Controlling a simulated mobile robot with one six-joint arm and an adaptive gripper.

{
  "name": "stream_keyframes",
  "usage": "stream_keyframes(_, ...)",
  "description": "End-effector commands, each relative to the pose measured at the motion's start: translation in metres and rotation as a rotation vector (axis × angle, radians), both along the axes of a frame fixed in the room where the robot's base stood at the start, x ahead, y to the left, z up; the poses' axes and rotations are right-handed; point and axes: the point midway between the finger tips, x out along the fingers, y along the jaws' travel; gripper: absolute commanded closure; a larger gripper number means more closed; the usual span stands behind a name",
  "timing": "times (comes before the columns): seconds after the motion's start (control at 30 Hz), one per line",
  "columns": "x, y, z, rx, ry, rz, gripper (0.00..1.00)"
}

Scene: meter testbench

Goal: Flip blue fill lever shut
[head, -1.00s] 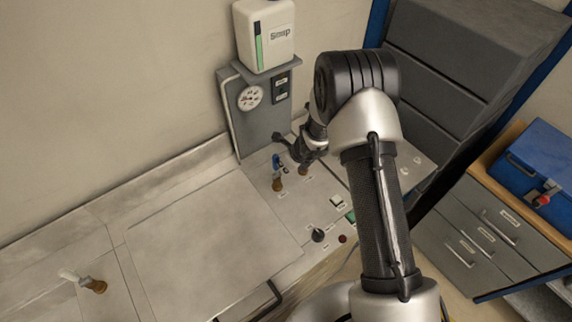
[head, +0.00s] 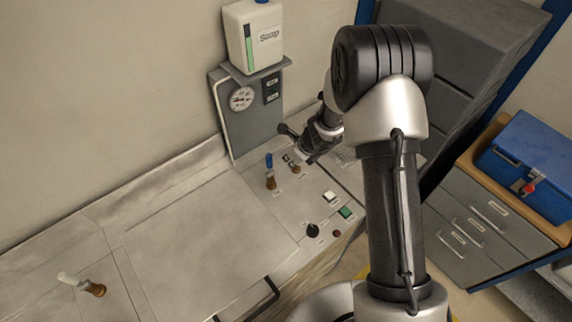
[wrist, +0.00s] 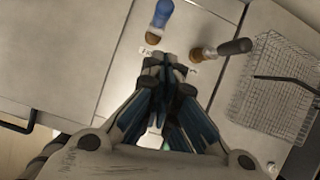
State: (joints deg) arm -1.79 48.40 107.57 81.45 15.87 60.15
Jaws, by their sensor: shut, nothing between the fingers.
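The blue fill lever (head: 269,160) stands up from a brass valve body on the bench panel, below the grey gauge post in the head view. In the wrist view the blue lever (wrist: 161,14) is at the top, just beyond my fingertips, its brass body nearest them. My gripper (wrist: 165,62) is shut and empty, with a visible gap between its tips and the lever. In the head view my gripper is to the right of the lever, and its fingertips are hard to make out. A second brass valve (wrist: 203,53) with a dark handle is right of my fingertips.
A wire basket (wrist: 270,85) lies right of the second valve. A gauge (head: 241,98) and a soap container (head: 253,38) are behind the lever. A black knob (head: 312,230) and push buttons are in front. The bench top at left is clear, except a white-handled valve (head: 92,288).

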Motion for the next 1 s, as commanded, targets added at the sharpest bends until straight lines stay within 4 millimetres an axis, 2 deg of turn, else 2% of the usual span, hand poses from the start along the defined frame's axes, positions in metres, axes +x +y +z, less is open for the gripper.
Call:
stream_keyframes(0.03,-0.001,-0.002,0.011,0.0,-0.002,0.0,1.0)
stream_keyframes(0.2,-0.005,-0.004,0.026,0.0,0.001,0.001,1.0)
stream_keyframes(0.83,-0.006,-0.005,0.029,-0.001,0.001,0.002,1.0)
stream_keyframes(0.93,-0.005,-0.003,0.036,-0.007,-0.021,0.044,1.0)
stream_keyframes(1.0,-0.007,0.0,0.047,-0.02,-0.058,0.12,1.0)
